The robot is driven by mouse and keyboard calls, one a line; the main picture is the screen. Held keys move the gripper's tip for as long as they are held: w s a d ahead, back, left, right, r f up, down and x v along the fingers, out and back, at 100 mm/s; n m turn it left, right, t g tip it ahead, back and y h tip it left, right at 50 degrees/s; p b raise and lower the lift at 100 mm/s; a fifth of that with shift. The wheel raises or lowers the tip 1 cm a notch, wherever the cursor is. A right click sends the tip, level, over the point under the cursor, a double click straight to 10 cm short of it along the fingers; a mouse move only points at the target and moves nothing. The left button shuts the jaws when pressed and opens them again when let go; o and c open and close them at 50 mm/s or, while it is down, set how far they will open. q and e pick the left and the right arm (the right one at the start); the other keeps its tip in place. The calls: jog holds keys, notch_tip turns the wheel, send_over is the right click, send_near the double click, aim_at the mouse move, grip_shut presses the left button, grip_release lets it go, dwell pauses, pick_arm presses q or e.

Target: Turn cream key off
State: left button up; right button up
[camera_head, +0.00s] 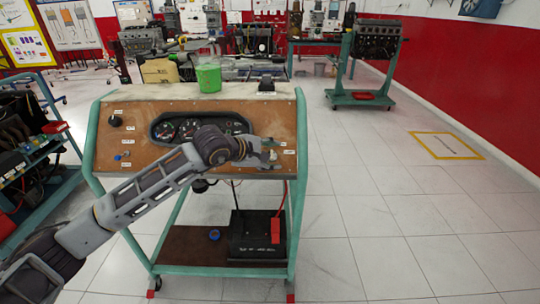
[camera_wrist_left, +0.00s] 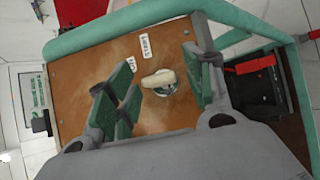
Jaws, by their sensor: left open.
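The cream key (camera_wrist_left: 160,79) sits in a round switch on the brown panel (camera_wrist_left: 100,62), between my left gripper's fingers in the left wrist view. Its handle lies nearly level in that view, tilted slightly. My right gripper is not in view.
The green-framed trainer (camera_head: 302,140) carries gauges (camera_head: 185,128) left of my gripper. A green cup (camera_head: 208,78) stands on its top. A black battery (camera_head: 255,235) with a red clamp is on the lower shelf. Open tiled floor (camera_head: 400,220) lies to the right.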

pick_arm(q)
jog(key=v, duration=1.2)
dwell(0.3)
jog(key=shift+s+f, duration=0.1)
dwell(0.3)
